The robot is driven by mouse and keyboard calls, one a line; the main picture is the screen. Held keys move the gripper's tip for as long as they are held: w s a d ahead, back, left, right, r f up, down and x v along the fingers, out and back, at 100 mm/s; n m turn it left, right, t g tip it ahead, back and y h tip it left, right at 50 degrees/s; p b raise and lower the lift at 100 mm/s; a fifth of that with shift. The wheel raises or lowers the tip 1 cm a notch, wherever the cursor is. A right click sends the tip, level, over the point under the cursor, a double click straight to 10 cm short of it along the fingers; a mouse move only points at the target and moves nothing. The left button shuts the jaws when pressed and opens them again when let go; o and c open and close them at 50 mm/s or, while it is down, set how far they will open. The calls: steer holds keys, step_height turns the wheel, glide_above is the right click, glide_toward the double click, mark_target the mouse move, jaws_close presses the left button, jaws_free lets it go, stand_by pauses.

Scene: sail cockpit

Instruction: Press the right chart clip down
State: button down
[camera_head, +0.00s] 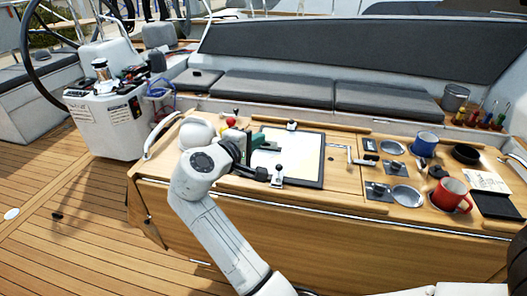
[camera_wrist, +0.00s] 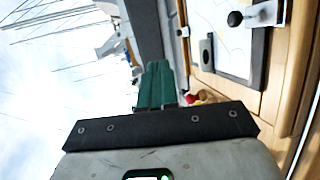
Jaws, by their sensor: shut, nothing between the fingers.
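The chart board (camera_head: 322,160) with its pale chart (camera_head: 300,160) lies on the wooden table. A silver clip with a black knob (camera_head: 278,168) sits on its near edge, the knob standing up; it also shows at the top right of the wrist view (camera_wrist: 235,18). A second clip (camera_head: 291,125) sits on the far edge, its lever state too small to tell. I cannot tell which clip counts as the right one.
Right of the board are a crank handle (camera_head: 350,158), a blue mug (camera_head: 424,143), a red mug (camera_head: 451,194) and a black tray (camera_head: 497,204). A red knob (camera_head: 231,122) stands behind my wrist. Grey cushions (camera_head: 275,88) line the bench behind.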

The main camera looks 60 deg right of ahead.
steer(key=shift+w+a+r, duration=0.15)
steer(key=shift+a+r, duration=0.35)
steer(key=shift+r, duration=0.3)
steer(key=s+a+f+t+y, duration=0.1)
steer(key=s+a+f+y, duration=0.3)
steer(key=f, duration=0.6)
steer(key=s+a+f+t+y, duration=0.1)
steer(key=s+f+y, duration=0.3)
steer(key=f, duration=0.5)
steer(key=s+a+f+m+y, duration=0.1)
steer(key=s+a+f+y, duration=0.2)
steer(key=s+a+f, duration=0.2)
steer(key=s+a+f+g+y, duration=0.1)
steer(key=s+a+f+y, duration=0.3)
steer(key=s+a, duration=0.5)
steer(key=s+f, duration=0.1)
steer(key=s, duration=0.1)
steer(key=shift+s+f+m, duration=0.3)
steer(key=shift+f+m, duration=0.05)
steer(key=shift+m, duration=0.05)
steer(key=shift+a, duration=0.1)
